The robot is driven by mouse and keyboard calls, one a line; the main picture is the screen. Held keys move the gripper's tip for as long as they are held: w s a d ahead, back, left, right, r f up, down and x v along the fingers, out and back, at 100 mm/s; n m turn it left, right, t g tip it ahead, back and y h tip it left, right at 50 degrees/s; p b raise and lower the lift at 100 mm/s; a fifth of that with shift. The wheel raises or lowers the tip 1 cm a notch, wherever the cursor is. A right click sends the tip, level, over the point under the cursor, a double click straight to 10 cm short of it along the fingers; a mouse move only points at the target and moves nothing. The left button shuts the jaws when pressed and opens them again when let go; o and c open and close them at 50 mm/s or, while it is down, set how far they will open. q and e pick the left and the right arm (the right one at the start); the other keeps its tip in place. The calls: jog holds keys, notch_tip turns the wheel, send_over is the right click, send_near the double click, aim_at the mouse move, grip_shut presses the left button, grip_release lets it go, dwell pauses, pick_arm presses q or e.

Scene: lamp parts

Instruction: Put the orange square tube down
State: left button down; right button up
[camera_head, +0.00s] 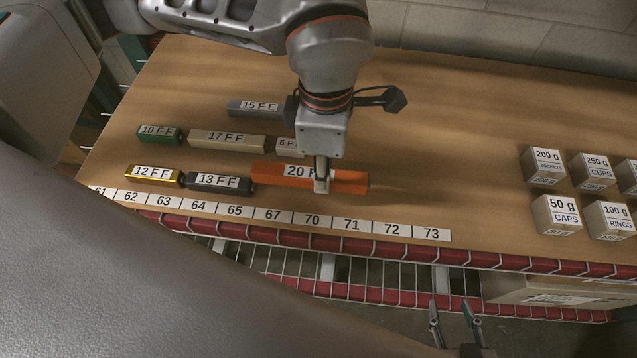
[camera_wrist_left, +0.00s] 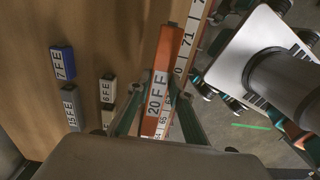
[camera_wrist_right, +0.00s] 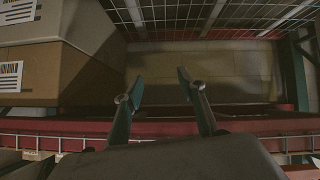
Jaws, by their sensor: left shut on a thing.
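The orange square tube (camera_head: 345,181), labelled 20 F F, lies level over the front of the wooden table, behind the number strip. My left gripper (camera_head: 321,178) comes down from above and is shut on the tube near its middle, hiding part of the label. In the left wrist view the tube (camera_wrist_left: 168,55) runs between the two fingers. The tube is low over the table, but I cannot tell whether it touches. My right gripper (camera_head: 455,318) is at the bottom, in front of the table. Its fingers (camera_wrist_right: 157,90) are apart and empty in the right wrist view.
Dark tube 13 F F (camera_head: 220,184) and yellow tube 12 F F (camera_head: 153,175) lie left of the orange tube. Small boxes (camera_head: 556,214) stand right. Table between is clear.

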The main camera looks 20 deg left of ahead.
aim_at(323, 200)
pick_arm(q)
jog(key=shift+f, duration=0.9)
notch_tip(323, 200, down, 4)
jog(key=shift+r+b, duration=0.1)
jog(key=shift+b, duration=0.5)
jog(key=shift+f, duration=0.35)
pick_arm(e)
jog(key=shift+w+a+r, duration=0.25)
jog(key=shift+w+r, duration=0.15)
jog(key=shift+w, duration=0.1)
pick_arm(q)
jog(key=shift+f, duration=0.1)
pick_arm(e)
jog(key=shift+s+f, duration=0.1)
jog(key=shift+f, duration=0.05)
pick_arm(q)
jog(key=c, duration=1.8)
grip_release()
pick_arm(e)
jog(key=shift+s+f, duration=0.1)
